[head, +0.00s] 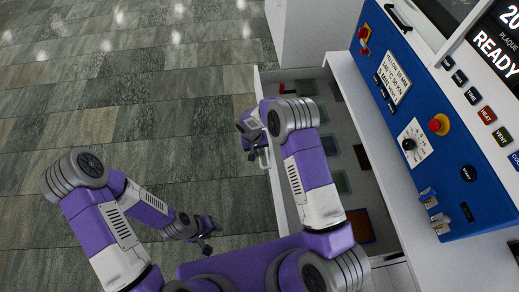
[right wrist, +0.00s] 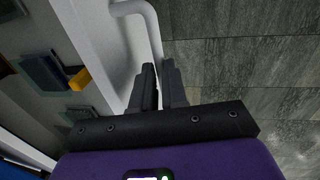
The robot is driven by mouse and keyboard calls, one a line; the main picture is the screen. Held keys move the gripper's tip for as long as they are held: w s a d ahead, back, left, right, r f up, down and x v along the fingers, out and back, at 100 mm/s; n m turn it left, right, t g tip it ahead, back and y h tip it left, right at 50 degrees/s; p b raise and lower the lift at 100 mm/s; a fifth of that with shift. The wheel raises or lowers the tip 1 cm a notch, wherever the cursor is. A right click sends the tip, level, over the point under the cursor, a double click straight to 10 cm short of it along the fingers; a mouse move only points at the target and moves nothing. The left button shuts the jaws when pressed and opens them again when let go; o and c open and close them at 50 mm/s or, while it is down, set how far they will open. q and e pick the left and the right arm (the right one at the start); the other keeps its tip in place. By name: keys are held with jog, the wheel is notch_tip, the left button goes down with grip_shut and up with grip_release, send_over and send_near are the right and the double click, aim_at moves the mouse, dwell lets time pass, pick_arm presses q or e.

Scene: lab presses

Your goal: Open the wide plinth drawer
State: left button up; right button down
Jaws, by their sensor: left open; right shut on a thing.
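The wide plinth drawer (head: 277,187) stands pulled out from under the white bench in the head view, with its inside showing. Its white bar handle (right wrist: 151,28) runs into my right gripper's fingers in the right wrist view. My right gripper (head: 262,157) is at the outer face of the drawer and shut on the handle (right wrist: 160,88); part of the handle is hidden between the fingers. My left gripper (head: 209,237) is open and empty, over the floor to the left of the drawer.
A blue control panel (head: 440,120) with buttons and a red stop knob is at the right. The tiled floor (head: 120,110) at the left is clear.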

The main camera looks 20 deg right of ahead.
jog(key=shift+s+d, duration=0.1)
jog(key=shift+d, duration=0.5)
jog(key=c, duration=1.2)
grip_release()
jog(key=shift+a, duration=0.2)
jog(key=shift+o, duration=0.2)
jog(key=shift+r, duration=0.1)
notch_tip(320, 180, up, 7)
jog(key=a+p, duration=0.1)
jog(key=shift+a+r, duration=0.15)
jog(key=shift+a, duration=0.05)
